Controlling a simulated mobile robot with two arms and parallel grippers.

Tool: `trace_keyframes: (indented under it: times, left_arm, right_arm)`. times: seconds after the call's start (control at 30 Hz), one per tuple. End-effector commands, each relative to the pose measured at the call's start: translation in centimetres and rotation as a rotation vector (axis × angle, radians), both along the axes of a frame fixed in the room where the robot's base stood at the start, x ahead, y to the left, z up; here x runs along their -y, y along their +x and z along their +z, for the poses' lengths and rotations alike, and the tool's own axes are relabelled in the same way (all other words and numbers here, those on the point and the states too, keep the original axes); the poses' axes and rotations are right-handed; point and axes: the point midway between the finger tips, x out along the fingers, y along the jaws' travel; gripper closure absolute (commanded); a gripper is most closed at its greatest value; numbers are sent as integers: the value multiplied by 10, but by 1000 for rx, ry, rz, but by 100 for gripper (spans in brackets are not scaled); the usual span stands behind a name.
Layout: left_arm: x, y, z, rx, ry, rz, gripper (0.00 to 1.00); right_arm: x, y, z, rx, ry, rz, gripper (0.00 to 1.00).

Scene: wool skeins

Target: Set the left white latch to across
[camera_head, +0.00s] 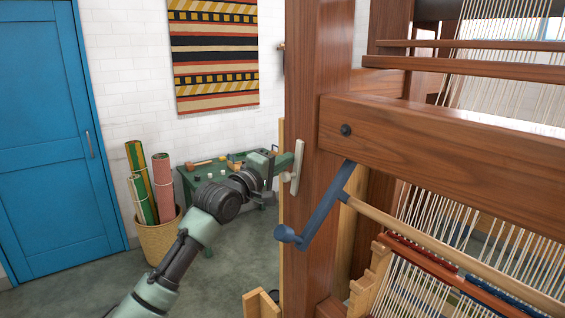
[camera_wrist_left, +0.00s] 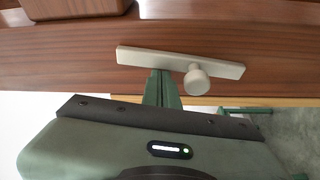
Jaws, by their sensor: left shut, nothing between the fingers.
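The white latch (camera_head: 297,168) is a flat pale bar on the left side of the loom's thick wooden post. In the head view it stands close to upright, slightly tilted. In the left wrist view the latch (camera_wrist_left: 140,57) lies nearly along the post, at a small angle, with a round knob (camera_wrist_left: 197,79) on it. My left gripper (camera_head: 285,162) is shut and empty, right beside the latch. In the left wrist view its green fingertips (camera_wrist_left: 163,82) meet the bar's edge near its middle, beside the knob; I cannot tell whether they touch. My right gripper is out of view.
The loom post (camera_head: 310,60) and crossbeam (camera_head: 440,140) fill the right side. A blue crank (camera_head: 322,212) sticks out below the latch. A green table (camera_head: 190,178) and a basket of rolled rugs (camera_head: 157,238) stand behind my left arm. Floor left of the post is open.

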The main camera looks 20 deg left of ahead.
Motion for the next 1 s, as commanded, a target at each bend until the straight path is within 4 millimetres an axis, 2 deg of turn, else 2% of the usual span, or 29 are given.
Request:
trace_keyframes:
  times: [0.47, 0.67, 0.83, 1.0]
  left_arm:
    - [31, -23, -13, 264, 337, -1, 100]
    - [42, -32, -17, 309, 396, -1, 100]
    - [47, -37, -29, 428, 549, 0, 100]
    - [53, -40, -30, 538, 689, 0, 100]
  right_arm:
    - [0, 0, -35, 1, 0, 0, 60]
    - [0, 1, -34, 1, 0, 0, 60]
    - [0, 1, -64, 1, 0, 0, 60]
    - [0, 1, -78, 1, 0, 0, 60]
